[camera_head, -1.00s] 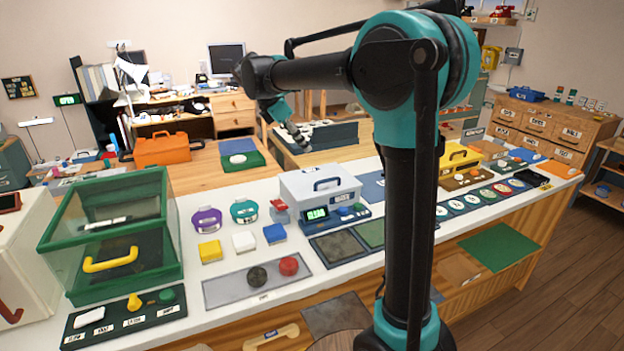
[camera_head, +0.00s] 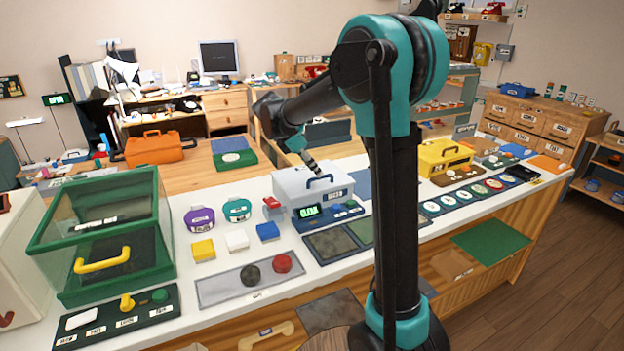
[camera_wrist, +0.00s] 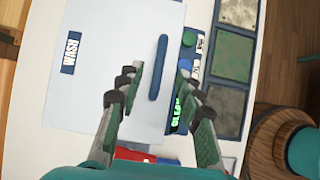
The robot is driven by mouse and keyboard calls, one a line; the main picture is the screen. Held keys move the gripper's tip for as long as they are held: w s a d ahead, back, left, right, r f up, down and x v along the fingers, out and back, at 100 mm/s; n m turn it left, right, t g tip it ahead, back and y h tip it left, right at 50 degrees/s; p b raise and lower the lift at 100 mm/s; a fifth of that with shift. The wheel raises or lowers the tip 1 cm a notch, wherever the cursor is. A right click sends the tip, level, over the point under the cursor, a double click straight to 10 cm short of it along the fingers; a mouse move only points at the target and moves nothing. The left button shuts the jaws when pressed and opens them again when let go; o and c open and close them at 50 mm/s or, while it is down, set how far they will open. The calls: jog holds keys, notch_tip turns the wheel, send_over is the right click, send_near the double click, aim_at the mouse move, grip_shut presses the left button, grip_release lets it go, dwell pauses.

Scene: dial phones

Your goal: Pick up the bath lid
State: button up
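The bath lid (camera_head: 292,181) is a pale grey-white lid on top of a box on the white counter, with a dark blue bar handle (camera_head: 321,182). In the wrist view the lid (camera_wrist: 105,75) fills the left and middle, and its handle (camera_wrist: 159,68) stands upright in the picture. My gripper (camera_wrist: 157,82) is open and empty, with a finger on each side of the handle's lower part in that view. In the head view my gripper (camera_head: 312,164) is just above the lid by the handle. I cannot tell whether the fingers touch the handle.
A panel with a green "CLEAR" display (camera_head: 309,211) is at the box's front. Dark square tiles (camera_head: 331,244) lie to the right of it. A blue block (camera_head: 268,231) and a red-topped item (camera_head: 272,203) are close on the left. A yellow case (camera_head: 444,158) stands farther right.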

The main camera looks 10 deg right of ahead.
jog(key=x, duration=0.4)
jog(key=shift+f, duration=0.1)
jog(key=shift+c, duration=0.3)
grip_shut()
